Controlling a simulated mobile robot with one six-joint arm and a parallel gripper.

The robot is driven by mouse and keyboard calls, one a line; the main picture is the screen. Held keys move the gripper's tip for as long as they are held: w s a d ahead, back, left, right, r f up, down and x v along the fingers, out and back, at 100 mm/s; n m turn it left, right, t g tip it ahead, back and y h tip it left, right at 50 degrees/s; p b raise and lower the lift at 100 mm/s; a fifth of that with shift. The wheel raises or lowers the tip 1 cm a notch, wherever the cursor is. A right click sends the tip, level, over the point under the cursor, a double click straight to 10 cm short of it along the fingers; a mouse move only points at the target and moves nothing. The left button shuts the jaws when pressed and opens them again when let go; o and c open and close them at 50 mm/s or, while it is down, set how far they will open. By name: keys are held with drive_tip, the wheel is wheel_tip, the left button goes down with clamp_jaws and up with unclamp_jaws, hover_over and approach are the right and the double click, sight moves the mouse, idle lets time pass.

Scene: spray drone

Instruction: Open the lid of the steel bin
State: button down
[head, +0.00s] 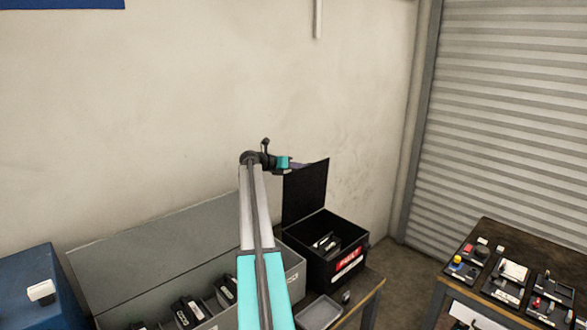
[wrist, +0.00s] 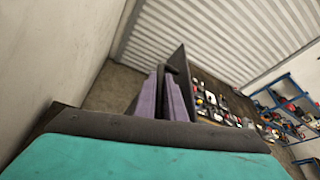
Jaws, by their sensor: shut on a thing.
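The steel bin (head: 318,268) is a black box with a red and white label, right of centre in the head view. Its lid (head: 306,196) stands up, roughly upright, at the back left, and the inside shows with some dark and white items. My gripper (head: 296,165) is at the top left edge of the lid. In the wrist view the two purple fingers (wrist: 162,97) are close together, with the dark lid (wrist: 182,75) seen edge-on at them. They are shut on the lid's edge; the exact contact is partly hidden.
A long grey case (head: 190,232) with its lid up and several black items inside stands left of the bin. A grey tray (head: 319,312) lies in front of the bin. A blue box (head: 30,285) is far left. A table (head: 520,250) with small devices stands right, across a floor gap.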

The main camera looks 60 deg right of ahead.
drive_tip(key=shift+w+d+r, duration=0.2)
drive_tip(key=shift+w+d, duration=0.05)
drive_tip(key=c, duration=2.1)
unclamp_jaws()
drive_tip(key=shift+f, duration=0.2)
drive_tip(key=shift+w+a, duration=0.15)
drive_tip(key=b+v, duration=0.5)
drive_tip(key=v, duration=0.8)
drive_tip(key=shift+w+a+r, duration=0.1)
drive_tip(key=shift+a, duration=0.1)
